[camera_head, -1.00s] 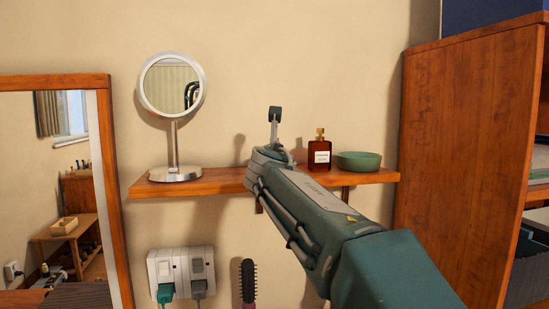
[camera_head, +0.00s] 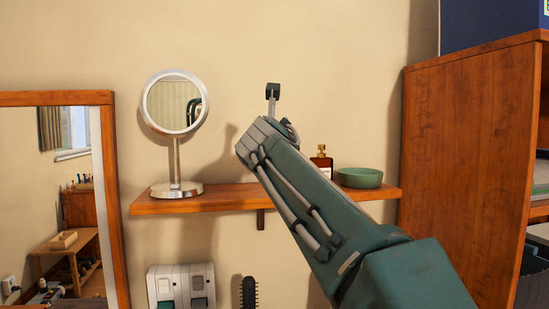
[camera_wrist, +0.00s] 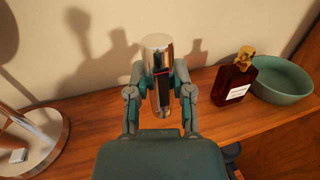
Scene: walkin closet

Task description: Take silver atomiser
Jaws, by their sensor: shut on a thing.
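The silver atomiser (camera_wrist: 157,44) is a shiny metal cylinder with a dark lower part. In the wrist view it stands upright between the two fingers of my gripper (camera_wrist: 159,88), which is shut on it. In the wrist view the shelf (camera_wrist: 85,118) lies below and behind the gripper.
A brown bottle with a gold cap (camera_wrist: 236,78) and a green bowl (camera_wrist: 283,82) stand to the right on the shelf. A round mirror on a stand (camera_head: 175,150) is at the left. A tall wooden cabinet (camera_head: 465,150) bounds the right side.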

